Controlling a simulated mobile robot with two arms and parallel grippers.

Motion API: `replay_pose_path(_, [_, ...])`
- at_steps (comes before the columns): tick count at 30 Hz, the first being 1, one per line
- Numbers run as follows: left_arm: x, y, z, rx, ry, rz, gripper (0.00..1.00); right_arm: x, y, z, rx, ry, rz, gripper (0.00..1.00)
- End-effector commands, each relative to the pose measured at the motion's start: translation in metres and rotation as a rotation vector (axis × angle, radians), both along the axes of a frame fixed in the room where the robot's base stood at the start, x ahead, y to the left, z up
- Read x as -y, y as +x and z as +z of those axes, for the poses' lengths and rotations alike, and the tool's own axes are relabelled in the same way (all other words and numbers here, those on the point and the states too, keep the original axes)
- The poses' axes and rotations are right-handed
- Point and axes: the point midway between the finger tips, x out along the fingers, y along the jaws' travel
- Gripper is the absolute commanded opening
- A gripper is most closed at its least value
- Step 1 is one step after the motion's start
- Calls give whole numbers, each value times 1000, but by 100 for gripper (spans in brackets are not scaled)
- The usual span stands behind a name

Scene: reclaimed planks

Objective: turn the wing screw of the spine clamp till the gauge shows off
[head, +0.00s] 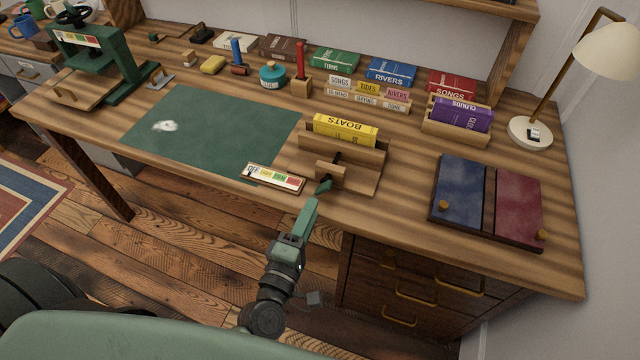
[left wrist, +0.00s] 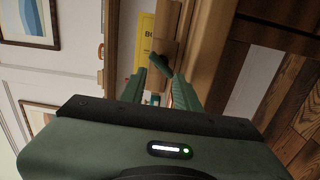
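The spine clamp (head: 365,180) is a wooden press near the table's front edge, with a yellow book marked BOATS (head: 345,130) standing between its jaws. Its dark green wing screw (head: 324,185) sticks out at the front. The gauge (head: 273,179), a strip with white, yellow, green and red fields, lies just left of it; its pointer is too small to read surely. My left gripper (head: 311,207) is just in front of the wing screw. In the left wrist view its fingers are apart, with the wing screw (left wrist: 159,65) near the gap between their tips. My right gripper is not in view.
A green mat (head: 210,130) lies left of the clamp. Blue and red book covers (head: 490,200) lie on a board at the right. Books and small tools line the back, with a lamp (head: 530,133) at the far right. A green press (head: 125,75) stands at the left.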

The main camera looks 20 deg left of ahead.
Motion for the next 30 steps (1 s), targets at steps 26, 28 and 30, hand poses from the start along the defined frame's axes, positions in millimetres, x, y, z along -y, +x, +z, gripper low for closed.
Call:
replay_pose_path(26, [3,6,-1,64,2187,7,32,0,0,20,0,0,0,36])
replay_pose_path(28, [3,9,-1,65,2214,7,32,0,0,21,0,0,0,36])
replay_pose_path(30, [4,15,-1,66,2222,9,32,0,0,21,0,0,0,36])
